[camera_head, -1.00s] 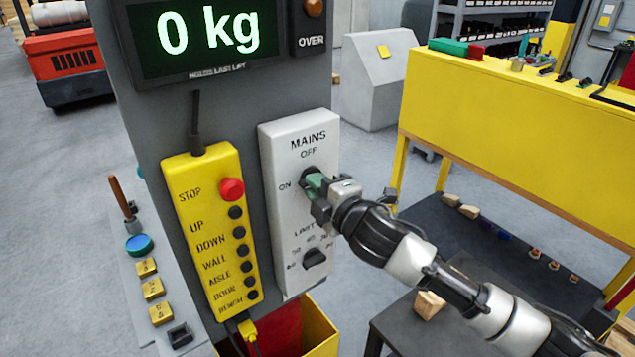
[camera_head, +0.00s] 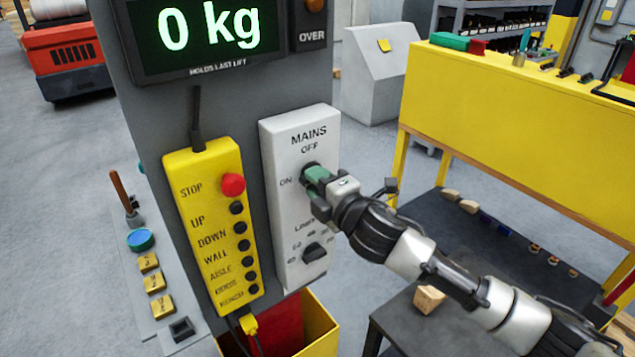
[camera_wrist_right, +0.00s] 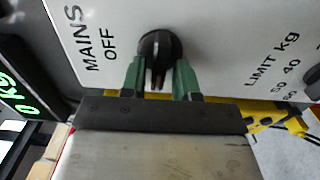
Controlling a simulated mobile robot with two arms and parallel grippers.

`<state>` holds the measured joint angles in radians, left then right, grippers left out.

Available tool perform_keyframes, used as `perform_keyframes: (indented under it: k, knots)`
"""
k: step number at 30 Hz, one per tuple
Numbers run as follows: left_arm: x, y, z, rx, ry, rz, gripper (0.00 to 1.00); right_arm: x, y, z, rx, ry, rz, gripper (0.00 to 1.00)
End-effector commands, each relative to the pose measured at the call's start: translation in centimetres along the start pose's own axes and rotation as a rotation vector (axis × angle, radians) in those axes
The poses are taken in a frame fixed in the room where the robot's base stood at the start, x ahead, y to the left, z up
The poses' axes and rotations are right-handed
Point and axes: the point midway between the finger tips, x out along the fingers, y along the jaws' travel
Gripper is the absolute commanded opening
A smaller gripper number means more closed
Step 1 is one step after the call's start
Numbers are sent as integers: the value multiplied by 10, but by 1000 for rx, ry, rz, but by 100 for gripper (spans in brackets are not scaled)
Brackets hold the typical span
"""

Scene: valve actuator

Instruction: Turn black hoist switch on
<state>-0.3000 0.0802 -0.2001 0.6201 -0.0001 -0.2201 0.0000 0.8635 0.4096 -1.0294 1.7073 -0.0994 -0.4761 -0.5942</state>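The black switch knob marked MAINS (camera_head: 307,171) is on the white panel (camera_head: 293,230), with OFF above it and ON at its left. The gripper and its own dark colour hide which label it points to. In the wrist view the round knob (camera_wrist_right: 159,46) has a raised grip bar. My right gripper (camera_head: 319,181) is at the knob. Its two green fingertips (camera_wrist_right: 160,78) stand on either side of the grip bar, parted, with a narrow gap showing; firm contact is not visible. My left gripper is not in view.
A black LIMIT knob (camera_head: 314,253) is lower on the same panel. A yellow pendant (camera_head: 212,225) with a red STOP button hangs to the left. The display (camera_head: 209,32) above reads 0 kg. A yellow bench (camera_head: 510,110) stands at right.

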Motion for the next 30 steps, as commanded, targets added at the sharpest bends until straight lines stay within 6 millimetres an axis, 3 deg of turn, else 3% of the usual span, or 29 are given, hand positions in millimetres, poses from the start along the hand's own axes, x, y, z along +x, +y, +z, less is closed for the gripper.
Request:
perform_keyframes:
  k: [14,30]
  knots:
    - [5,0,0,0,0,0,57,-9,-1,0,2,1,2,40]
    - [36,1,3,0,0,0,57,-98,-2,1,1,0,1,40]
